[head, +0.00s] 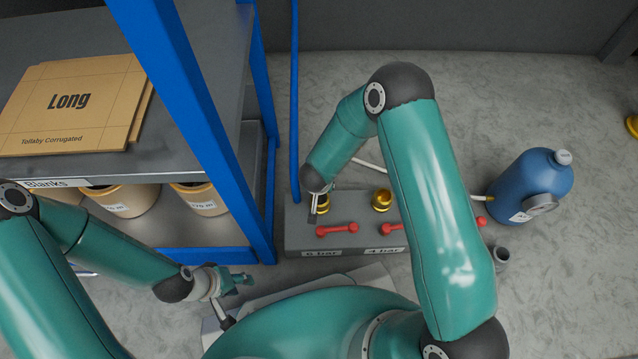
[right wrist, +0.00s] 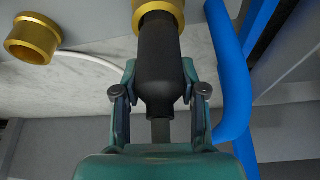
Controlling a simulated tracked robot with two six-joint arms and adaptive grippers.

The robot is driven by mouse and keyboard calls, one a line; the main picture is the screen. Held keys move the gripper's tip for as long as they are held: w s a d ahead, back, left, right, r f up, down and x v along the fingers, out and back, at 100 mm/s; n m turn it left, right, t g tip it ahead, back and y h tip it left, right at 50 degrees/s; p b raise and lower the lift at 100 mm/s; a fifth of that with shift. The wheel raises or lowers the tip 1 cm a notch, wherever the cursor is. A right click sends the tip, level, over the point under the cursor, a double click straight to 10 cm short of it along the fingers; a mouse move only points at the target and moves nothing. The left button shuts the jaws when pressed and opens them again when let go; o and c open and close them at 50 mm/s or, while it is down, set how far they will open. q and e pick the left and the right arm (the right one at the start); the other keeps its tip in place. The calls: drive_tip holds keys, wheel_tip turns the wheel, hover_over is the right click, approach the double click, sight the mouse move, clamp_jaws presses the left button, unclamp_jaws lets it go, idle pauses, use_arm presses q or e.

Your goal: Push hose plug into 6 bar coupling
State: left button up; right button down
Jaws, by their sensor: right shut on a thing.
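My right gripper (right wrist: 160,95) is shut on the black hose plug (right wrist: 158,65), one finger on each side. The plug's front end is at the mouth of a brass coupling (right wrist: 141,18), lined up with it; how deep it sits I cannot tell. In the head view this is the left brass coupling (head: 323,209) on the grey block, above the label that seems to read 6 bar (head: 322,253). My right wrist partly covers it. My left gripper (head: 238,281) hangs apart, left of the block, with nothing visible in it; its jaw opening is unclear.
A second brass coupling (head: 381,200) stands above the 4 bar label (head: 385,250). Red handles (head: 337,229) lie along the block (head: 300,236). A blue tank (head: 530,187) with a gauge stands right. A blue rack post (head: 200,100) and blue pipe (head: 294,110) rise close on the left.

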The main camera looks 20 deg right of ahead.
drive_tip(key=shift+f, duration=0.1)
drive_tip(key=c, duration=0.6)
unclamp_jaws()
drive_tip(key=shift+o, duration=0.2)
drive_tip(key=v, duration=1.2)
drive_tip(key=shift+f, duration=0.1)
